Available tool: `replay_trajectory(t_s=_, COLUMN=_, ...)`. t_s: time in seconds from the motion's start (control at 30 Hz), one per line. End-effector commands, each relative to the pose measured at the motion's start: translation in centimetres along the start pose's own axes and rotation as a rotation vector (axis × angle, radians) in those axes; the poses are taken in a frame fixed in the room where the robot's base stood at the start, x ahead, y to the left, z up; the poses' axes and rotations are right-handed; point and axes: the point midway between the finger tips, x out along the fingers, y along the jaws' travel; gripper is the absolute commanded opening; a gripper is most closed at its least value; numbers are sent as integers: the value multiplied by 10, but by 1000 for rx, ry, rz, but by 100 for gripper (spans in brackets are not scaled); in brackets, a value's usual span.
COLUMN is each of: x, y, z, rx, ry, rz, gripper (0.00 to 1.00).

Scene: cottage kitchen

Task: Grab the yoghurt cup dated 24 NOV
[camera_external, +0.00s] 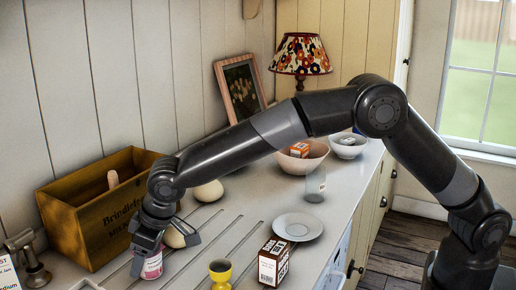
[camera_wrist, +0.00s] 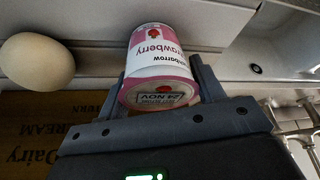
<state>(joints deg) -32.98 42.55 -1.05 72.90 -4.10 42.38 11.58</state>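The yoghurt cup (camera_wrist: 158,55) is white and pink with a strawberry label. Its lid (camera_wrist: 163,96) faces the wrist camera and reads 24 NOV. In the external view the cup (camera_external: 152,264) stands on the counter right under my gripper (camera_external: 166,240), which partly hides it. The fingers look spread wider than the cup there. In the wrist view my gripper (camera_wrist: 162,85) has one finger on each side of the cup, close to it. I cannot tell whether either finger touches it.
A wooden crate (camera_external: 85,222) stands close at the left. A pale egg (camera_wrist: 36,61) lies nearby. A yellow egg cup (camera_external: 220,272), a dark printed box (camera_external: 273,262), a saucer (camera_external: 298,227) and a clear glass (camera_external: 316,186) stand to the right. Bowls are farther back.

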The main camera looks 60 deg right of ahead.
Motion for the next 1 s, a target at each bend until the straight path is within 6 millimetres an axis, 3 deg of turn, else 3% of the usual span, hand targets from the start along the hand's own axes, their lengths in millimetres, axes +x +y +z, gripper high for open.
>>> replay_trajectory(t_s=0.33, x=0, y=0, z=0, rx=0, ry=1, rz=0, gripper=34)
replay_trajectory(t_s=0.67, x=-6, y=0, z=-3, rx=0, ry=3, rz=-1, gripper=34)
replay_trajectory(t_s=0.93, x=-41, y=0, z=-18, rx=1, ry=5, rz=-1, gripper=34)
replay_trajectory(t_s=1.0, x=-50, y=16, z=-14, rx=4, ry=2, rz=1, gripper=34)
